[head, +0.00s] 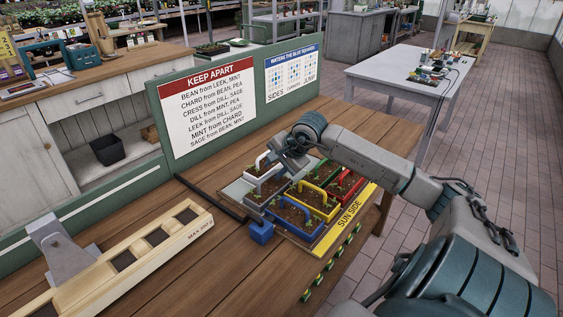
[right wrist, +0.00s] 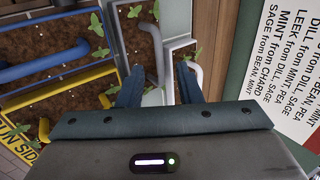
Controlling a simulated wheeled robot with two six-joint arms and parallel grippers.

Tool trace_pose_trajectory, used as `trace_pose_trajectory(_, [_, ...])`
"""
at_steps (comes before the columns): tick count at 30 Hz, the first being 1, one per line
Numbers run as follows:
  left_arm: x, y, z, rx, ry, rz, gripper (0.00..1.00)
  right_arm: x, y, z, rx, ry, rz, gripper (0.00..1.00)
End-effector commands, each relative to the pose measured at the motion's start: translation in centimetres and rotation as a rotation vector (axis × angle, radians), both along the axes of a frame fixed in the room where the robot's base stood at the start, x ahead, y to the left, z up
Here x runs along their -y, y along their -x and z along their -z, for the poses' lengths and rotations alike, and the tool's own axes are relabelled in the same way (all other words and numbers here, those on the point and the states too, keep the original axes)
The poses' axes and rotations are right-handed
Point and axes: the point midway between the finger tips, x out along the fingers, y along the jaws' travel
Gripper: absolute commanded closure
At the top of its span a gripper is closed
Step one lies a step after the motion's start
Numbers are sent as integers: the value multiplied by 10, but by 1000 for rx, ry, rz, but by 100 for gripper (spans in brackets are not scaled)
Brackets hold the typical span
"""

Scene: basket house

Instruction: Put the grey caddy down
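The grey caddy (right wrist: 138,40), a soil-filled box with small seedlings and a bent grey handle, shows in the right wrist view. In the head view, the grey caddy (head: 267,188) stands among other caddies at the left part of the planting tray, partly covered by my gripper. My right gripper (head: 279,155) is over it. In the right wrist view my right gripper (right wrist: 159,75) has its fingers apart, with the lower end of the grey handle between them and a gap around it. The caddy appears to rest level. My left gripper is not in view.
A white caddy (right wrist: 180,43) with a white handle is close beside the right finger. Blue (head: 288,215), yellow (head: 318,211) and red (head: 353,181) caddies stand nearby. A sign board (head: 205,110) rises behind. A black bar with a blue block (head: 261,232) lies in front.

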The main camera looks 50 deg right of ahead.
Motion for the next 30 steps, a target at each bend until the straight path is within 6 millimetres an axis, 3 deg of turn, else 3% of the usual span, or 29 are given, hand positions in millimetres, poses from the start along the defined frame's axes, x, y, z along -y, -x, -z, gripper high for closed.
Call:
trace_pose_trajectory(14, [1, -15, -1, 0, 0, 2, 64, 2, 21, -31, -2, 2, -1, 68])
trace_pose_trajectory(30, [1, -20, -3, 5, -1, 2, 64, -4, 23, -33, 3, -21, -3, 68])
